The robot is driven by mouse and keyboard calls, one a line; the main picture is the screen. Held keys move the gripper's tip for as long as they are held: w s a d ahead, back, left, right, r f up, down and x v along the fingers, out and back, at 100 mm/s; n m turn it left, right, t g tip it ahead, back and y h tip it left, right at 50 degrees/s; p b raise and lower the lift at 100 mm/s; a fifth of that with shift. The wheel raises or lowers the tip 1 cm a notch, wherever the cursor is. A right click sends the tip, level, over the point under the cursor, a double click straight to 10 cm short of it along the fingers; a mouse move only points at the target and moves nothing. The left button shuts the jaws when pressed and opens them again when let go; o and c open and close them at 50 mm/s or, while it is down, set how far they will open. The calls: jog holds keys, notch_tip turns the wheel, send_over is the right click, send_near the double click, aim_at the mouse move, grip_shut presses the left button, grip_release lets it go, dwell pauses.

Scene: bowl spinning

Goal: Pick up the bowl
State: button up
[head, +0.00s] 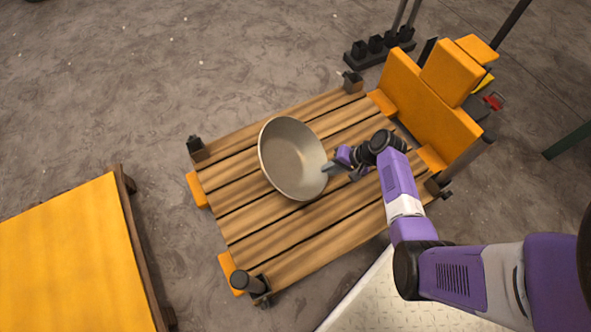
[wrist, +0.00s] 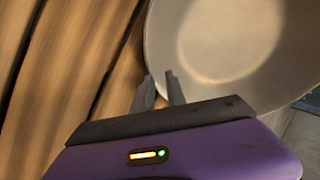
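The bowl (head: 288,160) is a wide, shiny grey metal bowl over the wooden slatted top (head: 245,230). Its rim looks tilted, and I cannot tell whether its underside touches the slats. My gripper (head: 327,168) is at the right side of the bowl, at its rim. In the wrist view, the bowl (wrist: 215,35) fills the upper right. The two dark fingers of my gripper (wrist: 160,88) are close together, one outside the rim and one on the inner side, with the bowl's edge between them. The bowl looks empty.
The slatted top has dark corner posts and an orange backboard (head: 425,105) at its upper right. A yellow surface (head: 75,260) stands at the lower left. A dark rack (head: 378,47) stands beyond the slats. Bare slats lie around the bowl.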

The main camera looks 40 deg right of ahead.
jog(key=shift+b+x, duration=0.65)
jog(key=shift+x, duration=0.95)
grip_shut()
jog(key=shift+r, duration=0.1)
